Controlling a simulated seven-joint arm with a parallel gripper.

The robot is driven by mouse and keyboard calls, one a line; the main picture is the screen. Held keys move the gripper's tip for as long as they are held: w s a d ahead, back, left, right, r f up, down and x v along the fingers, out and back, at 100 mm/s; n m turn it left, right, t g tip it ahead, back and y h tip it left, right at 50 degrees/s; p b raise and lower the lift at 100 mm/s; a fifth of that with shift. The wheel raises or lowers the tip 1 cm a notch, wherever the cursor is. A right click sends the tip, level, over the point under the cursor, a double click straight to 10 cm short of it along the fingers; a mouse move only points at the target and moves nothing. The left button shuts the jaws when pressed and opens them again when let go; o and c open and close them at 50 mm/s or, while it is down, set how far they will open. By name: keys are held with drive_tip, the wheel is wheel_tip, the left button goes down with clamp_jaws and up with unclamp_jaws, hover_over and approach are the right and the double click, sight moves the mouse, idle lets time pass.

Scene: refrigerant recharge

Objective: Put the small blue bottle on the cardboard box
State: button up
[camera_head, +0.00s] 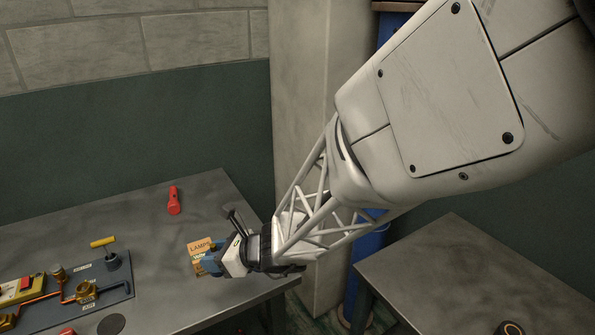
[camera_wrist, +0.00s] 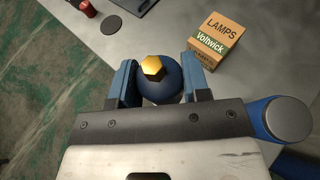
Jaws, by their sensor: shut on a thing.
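The small blue bottle (camera_wrist: 160,88) is dark blue with a brass hexagonal top. It sits between the two blue fingers of my gripper (camera_wrist: 163,75) in the wrist view, and they are shut on it. Its lower part is hidden, and I cannot tell its height above the table. The cardboard box (camera_wrist: 218,43), orange-tan with a green band and "LAMPS Voltwick" lettering, is just beyond and right of the bottle in the wrist view. In the head view the box (camera_head: 199,248) stands near the table's right edge, partly behind my gripper (camera_head: 213,262).
A grey table (camera_head: 150,225) carries a red flashlight (camera_head: 174,201) behind the box. At left is a dark board (camera_head: 107,283) with copper piping, brass fittings and a yellow-handled valve. A second grey table (camera_head: 460,275) stands at right, across a gap. The box top looks clear.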

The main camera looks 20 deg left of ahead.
drive_tip(key=w+a, duration=0.3)
drive_tip(key=w+a+f, duration=0.1)
drive_tip(key=w+a, duration=0.2)
drive_tip(key=a, duration=0.1)
drive_tip(key=w+a, duration=0.3)
drive_tip(key=a, duration=0.1)
drive_tip(key=shift+w+f, duration=0.15)
drive_tip(key=shift+w, duration=0.05)
drive_tip(key=shift+f, duration=1.8)
drive_tip(key=shift+f, duration=0.15)
drive_tip(key=o, duration=1)
